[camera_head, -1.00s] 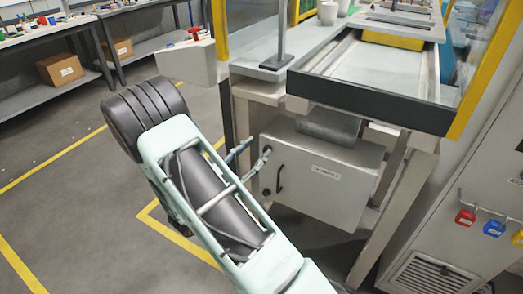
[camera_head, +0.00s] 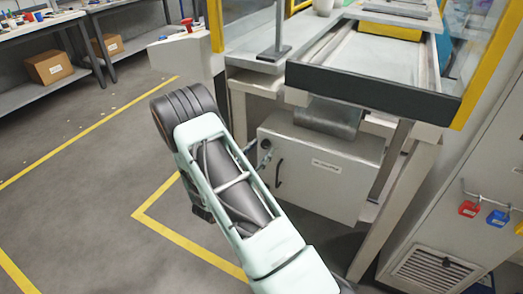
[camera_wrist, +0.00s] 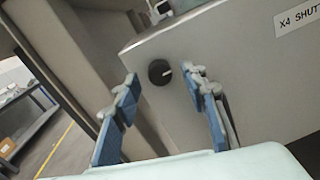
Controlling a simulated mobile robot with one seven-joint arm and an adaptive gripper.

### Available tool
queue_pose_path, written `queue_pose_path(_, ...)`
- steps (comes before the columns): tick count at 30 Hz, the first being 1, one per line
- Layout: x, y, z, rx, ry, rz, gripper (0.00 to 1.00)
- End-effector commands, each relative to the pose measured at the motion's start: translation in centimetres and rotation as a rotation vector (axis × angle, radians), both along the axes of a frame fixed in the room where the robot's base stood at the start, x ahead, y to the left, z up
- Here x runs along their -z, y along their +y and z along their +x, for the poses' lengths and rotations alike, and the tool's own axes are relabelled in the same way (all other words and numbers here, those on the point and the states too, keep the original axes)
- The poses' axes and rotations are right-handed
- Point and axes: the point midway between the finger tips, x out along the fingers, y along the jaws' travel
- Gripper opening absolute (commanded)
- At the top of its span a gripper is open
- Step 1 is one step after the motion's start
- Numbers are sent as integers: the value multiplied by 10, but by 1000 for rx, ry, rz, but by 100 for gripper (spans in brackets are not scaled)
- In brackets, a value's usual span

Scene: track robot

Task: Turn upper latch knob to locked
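No contact is visible, and I cannot tell the gap in depth. In the head view the cabinet (camera_head: 325,180) stands under the workbench, and my gripper (camera_head: 258,153) is partly hidden by my own arm at the door's upper left. The lower knob is hidden there.
A dark vertical handle (camera_head: 279,174) is on the cabinet door. A black-fronted tray (camera_head: 385,92) juts out above the cabinet. A bench leg (camera_head: 395,205) stands to the right. Red (camera_head: 468,209) and blue (camera_head: 497,218) padlocks hang further right. Floor on the left is clear.

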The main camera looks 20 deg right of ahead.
Motion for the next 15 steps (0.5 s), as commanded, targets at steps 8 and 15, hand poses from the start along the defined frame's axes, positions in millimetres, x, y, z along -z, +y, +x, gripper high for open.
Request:
queue_pose_path(8, 0, -8, 6, -1, 0, 1, 40)
queue_pose_path(15, 0, -8, 5, 0, 0, 0, 29)
